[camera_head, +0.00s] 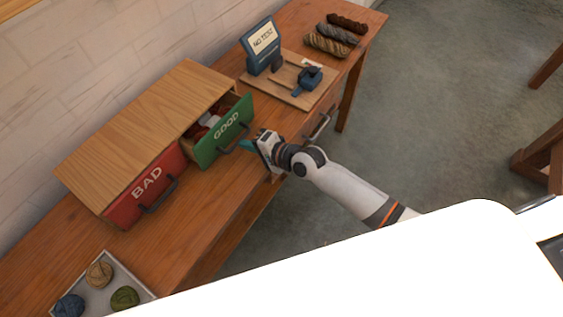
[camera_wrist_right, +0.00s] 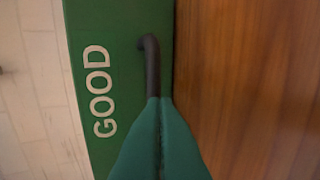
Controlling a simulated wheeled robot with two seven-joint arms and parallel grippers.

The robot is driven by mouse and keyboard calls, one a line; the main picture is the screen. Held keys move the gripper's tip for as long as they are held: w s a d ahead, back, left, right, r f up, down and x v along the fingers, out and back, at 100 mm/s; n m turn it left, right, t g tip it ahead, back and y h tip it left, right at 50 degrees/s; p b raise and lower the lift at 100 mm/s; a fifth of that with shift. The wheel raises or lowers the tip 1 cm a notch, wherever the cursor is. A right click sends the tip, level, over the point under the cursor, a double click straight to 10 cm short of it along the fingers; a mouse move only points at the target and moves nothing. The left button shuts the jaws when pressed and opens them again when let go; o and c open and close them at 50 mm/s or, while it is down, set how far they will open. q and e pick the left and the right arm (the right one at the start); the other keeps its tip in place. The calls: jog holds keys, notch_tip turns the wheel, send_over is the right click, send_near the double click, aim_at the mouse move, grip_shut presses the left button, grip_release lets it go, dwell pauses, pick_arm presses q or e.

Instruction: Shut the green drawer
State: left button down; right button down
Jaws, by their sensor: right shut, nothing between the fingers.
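The green drawer (camera_head: 222,133), lettered GOOD, stands partly pulled out of the wooden cabinet (camera_head: 140,125). Skeins show inside it, red and pale. Its dark handle (camera_wrist_right: 152,65) is on the front face. My right gripper (camera_head: 244,144) is shut and empty, just in front of the green drawer's front near the handle. In the right wrist view its teal fingertips (camera_wrist_right: 160,105) meet at the lower end of the handle; I cannot tell whether they touch it. My left gripper is not in view.
The red drawer (camera_head: 150,187), lettered BAD, is beside it and looks shut. A stand with a sign (camera_head: 262,45) and a board (camera_head: 297,88) are further back, with several skeins (camera_head: 331,44) behind. A tray (camera_head: 98,275) of wool balls is at the lower left.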

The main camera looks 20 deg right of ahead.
aim_at(228, 135)
jog(key=w+a, duration=0.1)
jog(key=w, duration=0.1)
jog(key=w+a, duration=0.2)
jog(key=shift+w+a+b, duration=0.1)
jog(key=shift+b, duration=0.2)
jog(key=shift+r, duration=0.1)
